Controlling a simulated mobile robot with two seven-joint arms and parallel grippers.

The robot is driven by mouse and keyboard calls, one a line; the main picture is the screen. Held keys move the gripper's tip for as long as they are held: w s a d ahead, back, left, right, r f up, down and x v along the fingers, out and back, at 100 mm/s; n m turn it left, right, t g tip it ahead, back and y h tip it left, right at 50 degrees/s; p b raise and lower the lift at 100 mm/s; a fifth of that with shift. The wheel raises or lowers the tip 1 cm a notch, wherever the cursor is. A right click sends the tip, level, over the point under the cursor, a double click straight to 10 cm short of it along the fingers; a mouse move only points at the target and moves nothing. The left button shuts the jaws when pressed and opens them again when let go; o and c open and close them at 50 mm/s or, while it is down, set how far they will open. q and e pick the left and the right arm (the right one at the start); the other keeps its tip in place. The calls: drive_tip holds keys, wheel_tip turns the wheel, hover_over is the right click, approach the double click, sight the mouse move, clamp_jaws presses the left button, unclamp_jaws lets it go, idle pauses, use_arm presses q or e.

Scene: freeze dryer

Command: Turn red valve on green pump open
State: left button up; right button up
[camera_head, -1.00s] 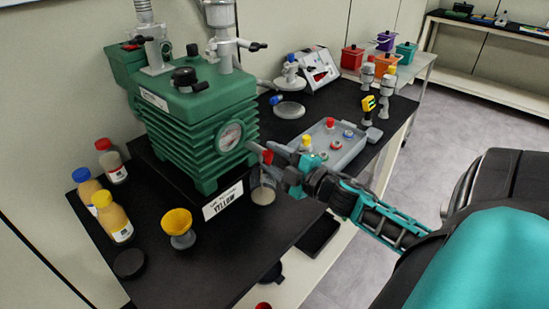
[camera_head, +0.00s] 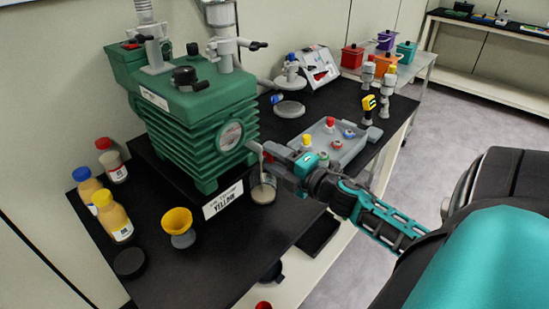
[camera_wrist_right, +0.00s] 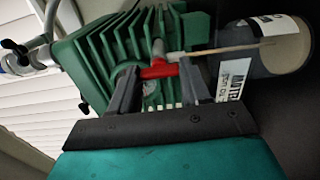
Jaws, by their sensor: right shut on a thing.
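The green pump (camera_head: 195,125) stands on the black bench top, with a round gauge on its right side. It also fills the upper middle of the right wrist view (camera_wrist_right: 88,62). The red valve (camera_wrist_right: 158,69) sits on a grey spout at the pump's side, between the two fingers of my right gripper (camera_wrist_right: 160,86). My right gripper (camera_head: 276,162) is shut on the red valve, which it mostly hides in the head view. A thin pale tube runs from the spout into a beaker (camera_head: 263,190) below. My left gripper is not in view.
A grey tray (camera_head: 340,147) with small capped items lies behind my right gripper.

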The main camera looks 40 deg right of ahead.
drive_tip(key=o, duration=1.1)
drive_tip(key=shift+c, duration=0.2)
drive_tip(key=shift+s, duration=0.1)
drive_tip(key=s+d+b, duration=0.1)
drive_tip(key=s, duration=1.1)
drive_tip(key=shift+s, duration=0.35)
